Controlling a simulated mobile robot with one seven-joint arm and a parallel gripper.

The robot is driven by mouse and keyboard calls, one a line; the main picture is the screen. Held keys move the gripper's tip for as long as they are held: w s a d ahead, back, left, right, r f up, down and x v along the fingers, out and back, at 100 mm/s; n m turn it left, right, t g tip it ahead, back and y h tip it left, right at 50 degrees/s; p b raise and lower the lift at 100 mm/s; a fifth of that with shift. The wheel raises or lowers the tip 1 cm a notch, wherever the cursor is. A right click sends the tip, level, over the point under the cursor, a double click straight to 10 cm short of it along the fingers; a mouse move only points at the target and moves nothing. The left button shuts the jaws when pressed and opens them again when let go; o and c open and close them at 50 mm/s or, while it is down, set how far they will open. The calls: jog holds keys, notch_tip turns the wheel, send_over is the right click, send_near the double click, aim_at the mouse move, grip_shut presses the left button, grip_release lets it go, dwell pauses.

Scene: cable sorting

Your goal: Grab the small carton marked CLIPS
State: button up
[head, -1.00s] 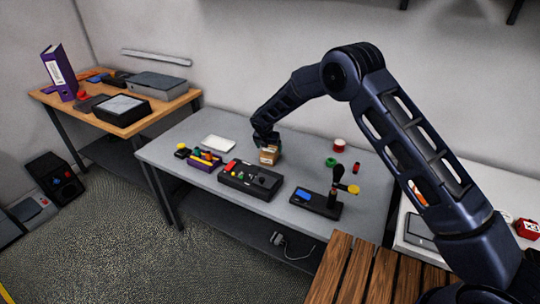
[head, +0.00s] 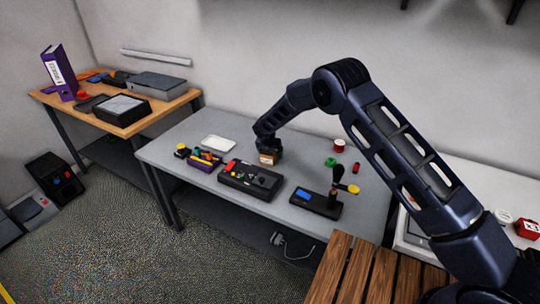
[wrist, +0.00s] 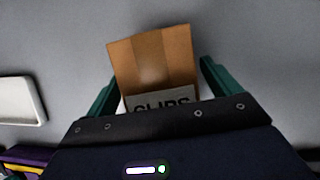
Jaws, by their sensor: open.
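The small brown carton (head: 268,159) stands on the grey table, behind the black control box. In the wrist view the carton (wrist: 152,60) shows a white label reading CLIPS, partly cut off by my gripper's body. My gripper (wrist: 155,80) is open, with one green finger on each side of the carton. A gap of grey table shows between the right finger and the carton; the left finger is closer to it. In the head view my gripper (head: 268,148) is right over the carton and hides its upper part.
A white tray (head: 219,143) lies left of the carton. A purple bin (head: 203,163) with coloured items and a black control box (head: 250,179) sit in front.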

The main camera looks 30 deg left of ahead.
jog(key=shift+f, duration=0.25)
dwell(0.4)
jog(key=c, duration=1.1)
